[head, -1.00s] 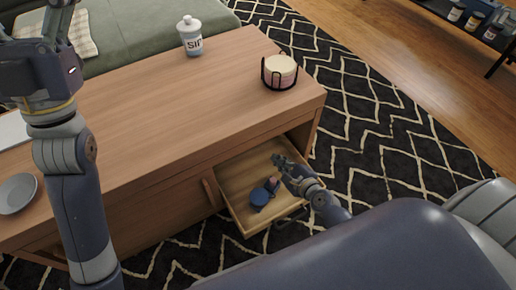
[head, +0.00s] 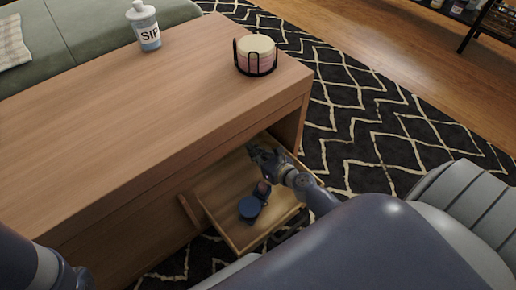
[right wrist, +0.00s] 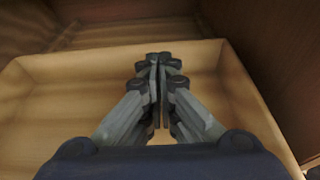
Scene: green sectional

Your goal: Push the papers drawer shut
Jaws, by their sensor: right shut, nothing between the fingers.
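The open wooden drawer (head: 218,193) sticks out from the front of the coffee table (head: 120,110) in the head view. My right gripper (head: 258,151) is shut and empty, over the inner part of the drawer near the table front. In the right wrist view the gripper (right wrist: 158,62) points over the drawer's pale interior (right wrist: 60,110), with the drawer's wall beyond it. Whether the fingers touch the drawer is unclear. My left gripper is out of view; only part of that arm shows at lower left.
A white bottle (head: 146,27) and a dark wire holder with pink and cream round items (head: 255,55) stand on the tabletop. A green sofa (head: 90,30) is behind. A black patterned rug (head: 370,110) lies right of the table. A shelf with jars is at top right.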

